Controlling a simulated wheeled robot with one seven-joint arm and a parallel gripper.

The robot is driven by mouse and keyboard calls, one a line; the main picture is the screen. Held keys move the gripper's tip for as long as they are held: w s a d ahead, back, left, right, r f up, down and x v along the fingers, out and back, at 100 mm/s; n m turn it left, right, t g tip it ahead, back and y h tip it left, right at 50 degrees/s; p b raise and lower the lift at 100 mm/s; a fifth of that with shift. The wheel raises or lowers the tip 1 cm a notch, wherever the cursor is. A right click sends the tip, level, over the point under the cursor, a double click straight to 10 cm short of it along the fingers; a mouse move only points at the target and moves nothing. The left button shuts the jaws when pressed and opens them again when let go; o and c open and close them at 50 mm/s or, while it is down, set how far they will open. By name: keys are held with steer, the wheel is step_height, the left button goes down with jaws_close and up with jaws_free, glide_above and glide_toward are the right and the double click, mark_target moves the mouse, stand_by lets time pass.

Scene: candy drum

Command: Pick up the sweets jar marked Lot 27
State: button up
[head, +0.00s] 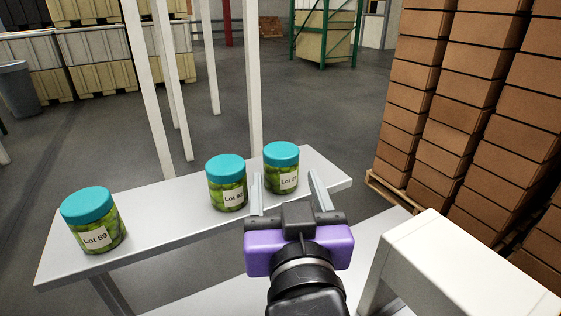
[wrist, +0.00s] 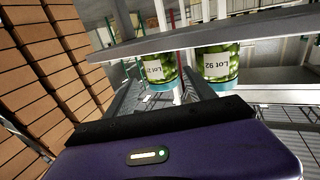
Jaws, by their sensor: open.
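Three jars of green sweets with teal lids stand upright in a row on a narrow grey shelf (head: 160,222). The right jar (head: 282,168) has a label starting "Lot 2"; its last digit is not clear. It also shows in the wrist view (wrist: 161,69), upside down, between my fingers in the picture. The middle jar, Lot 92 (head: 227,183), is just left of it and shows in the wrist view (wrist: 217,64). The Lot 59 jar (head: 93,220) is at the far left. My gripper (head: 288,188) is open and empty, in front of the right jar, fingers pointing at it.
White posts (head: 150,90) rise behind the shelf. Stacked brown cartons (head: 460,100) on a pallet stand close on the right. A white block-like surface (head: 465,270) is at the lower right. The shelf is clear between the Lot 59 and Lot 92 jars.

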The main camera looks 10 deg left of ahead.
mark_target(283, 173)
steer(key=w, duration=0.2)
steer(key=w+a+p, duration=0.1)
steer(key=w, duration=0.2)
steer(key=shift+a+r+p, duration=0.1)
steer(key=shift+a+p, duration=0.1)
steer(key=shift+p, duration=0.1)
steer(key=shift+w, duration=0.5)
steer(key=c, duration=1.2)
